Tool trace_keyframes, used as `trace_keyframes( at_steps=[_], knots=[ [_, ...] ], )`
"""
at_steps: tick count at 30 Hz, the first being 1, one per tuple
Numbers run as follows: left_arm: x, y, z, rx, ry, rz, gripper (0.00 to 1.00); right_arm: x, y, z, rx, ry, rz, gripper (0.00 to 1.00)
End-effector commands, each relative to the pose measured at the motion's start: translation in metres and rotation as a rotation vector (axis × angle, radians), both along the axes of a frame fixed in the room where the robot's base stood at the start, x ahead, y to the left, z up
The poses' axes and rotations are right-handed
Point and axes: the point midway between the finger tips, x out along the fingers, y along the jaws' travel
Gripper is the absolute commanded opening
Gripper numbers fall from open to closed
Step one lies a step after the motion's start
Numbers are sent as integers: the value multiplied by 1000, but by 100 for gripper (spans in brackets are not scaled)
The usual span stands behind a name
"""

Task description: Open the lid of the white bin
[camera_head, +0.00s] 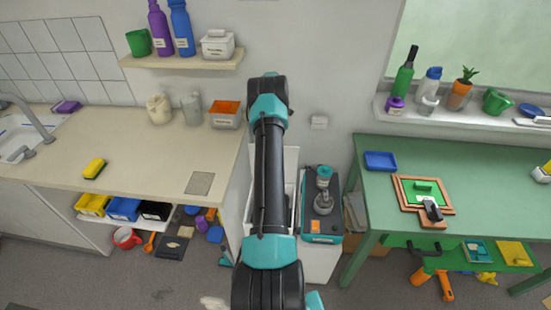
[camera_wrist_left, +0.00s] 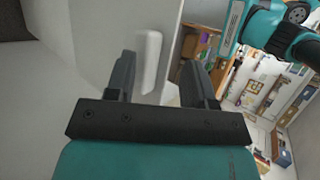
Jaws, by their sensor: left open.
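In the head view, a white bin (camera_head: 289,204) shows only in part behind my arm, between the counter and a teal machine. A pale panel (camera_head: 291,162) stands upright at its back; I cannot tell whether this is its lid. In the left wrist view, my left gripper (camera_wrist_left: 160,72) is open, its two dark fingers apart. A white rounded bar (camera_wrist_left: 151,62) on a pale grey surface shows between the fingers, closer to the left one. I cannot tell whether they touch it. The left gripper is hidden in the head view. My right gripper is not in view.
A teal machine (camera_head: 322,217) stands right of the bin. The beige counter (camera_head: 130,165) is on the left, with an orange-topped container (camera_head: 225,114) near its edge. A green table (camera_head: 380,195) is on the right. My arm covers the middle.

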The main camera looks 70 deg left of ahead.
Motion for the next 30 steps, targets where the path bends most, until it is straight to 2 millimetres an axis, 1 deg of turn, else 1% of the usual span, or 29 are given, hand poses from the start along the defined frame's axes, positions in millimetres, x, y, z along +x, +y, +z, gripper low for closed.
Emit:
trace_keyframes(
  at_steps=[14, 30],
  knots=[
    [-12, -51, 7, 0, -1, -1, 49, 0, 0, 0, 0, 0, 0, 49],
    [-28, -119, 13, 0, -1, -1, 49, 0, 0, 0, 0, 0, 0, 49]
  ],
)
